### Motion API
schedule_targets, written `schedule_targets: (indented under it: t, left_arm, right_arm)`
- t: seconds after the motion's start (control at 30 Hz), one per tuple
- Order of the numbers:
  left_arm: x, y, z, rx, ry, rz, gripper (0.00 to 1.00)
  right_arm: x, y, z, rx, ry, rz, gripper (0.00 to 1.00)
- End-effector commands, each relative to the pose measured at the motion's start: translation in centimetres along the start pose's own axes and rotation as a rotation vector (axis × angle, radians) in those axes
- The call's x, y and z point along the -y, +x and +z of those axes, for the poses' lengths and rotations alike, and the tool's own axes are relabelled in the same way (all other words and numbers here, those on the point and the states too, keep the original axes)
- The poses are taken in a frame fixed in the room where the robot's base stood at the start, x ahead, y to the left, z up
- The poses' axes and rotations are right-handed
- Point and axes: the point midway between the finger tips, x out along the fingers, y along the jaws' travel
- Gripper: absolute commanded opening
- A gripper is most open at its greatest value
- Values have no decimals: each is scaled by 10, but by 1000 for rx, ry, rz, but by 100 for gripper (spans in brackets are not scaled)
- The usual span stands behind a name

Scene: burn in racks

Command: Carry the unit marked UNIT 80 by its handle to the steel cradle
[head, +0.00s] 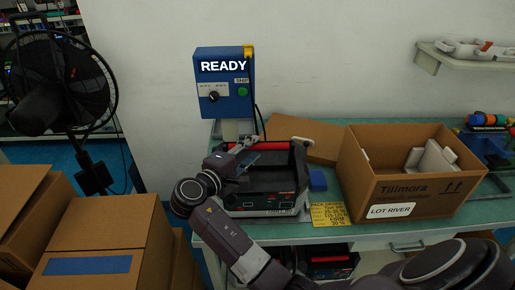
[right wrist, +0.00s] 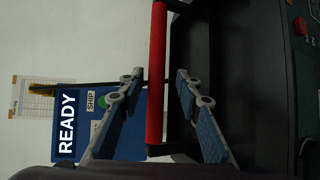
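A dark unit (head: 262,201) with a red top handle (head: 276,146) stands on the green bench. No UNIT 80 mark is legible on it. My right gripper (head: 248,162) is over its left top side, partly covering it. In the right wrist view the red handle (right wrist: 157,75) runs between the two spread fingers of my right gripper (right wrist: 159,82), with a gap visible on each side. A second unit (head: 330,262) with a red handle is below the bench top, partly hidden by my arm. I cannot make out a steel cradle. My left gripper is out of view.
A blue READY box (head: 224,95) stands behind the unit. A Tillmora carton (head: 405,190), a yellow note (head: 329,214) and a small blue block (head: 317,180) are to its right. Cartons (head: 105,235) and a black fan (head: 55,85) stand left of the bench.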

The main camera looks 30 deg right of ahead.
Motion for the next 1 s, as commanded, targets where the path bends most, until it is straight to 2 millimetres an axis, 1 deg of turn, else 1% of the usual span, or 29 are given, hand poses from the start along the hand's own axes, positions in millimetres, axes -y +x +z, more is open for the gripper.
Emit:
schedule_targets:
  t: [0.03, 0.1, 0.2, 0.3, 0.87, 1.0]
  left_arm:
    - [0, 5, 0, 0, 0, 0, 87]
    - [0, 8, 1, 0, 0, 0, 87]
    - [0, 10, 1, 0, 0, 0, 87]
    - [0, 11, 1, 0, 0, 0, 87]
    - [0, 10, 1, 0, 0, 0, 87]
    - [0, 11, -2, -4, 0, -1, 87]
  right_arm:
    - [3, -10, -1, -4, 2, -2, 32]
    - [3, -20, -1, -3, 2, -2, 32]
    - [2, -31, 0, -2, 1, 0, 32]
    - [1, -37, 0, -1, 1, -1, 32]
    - [-1, -38, 0, -1, 1, 1, 32]
    - [0, -38, 0, -1, 0, 1, 32]
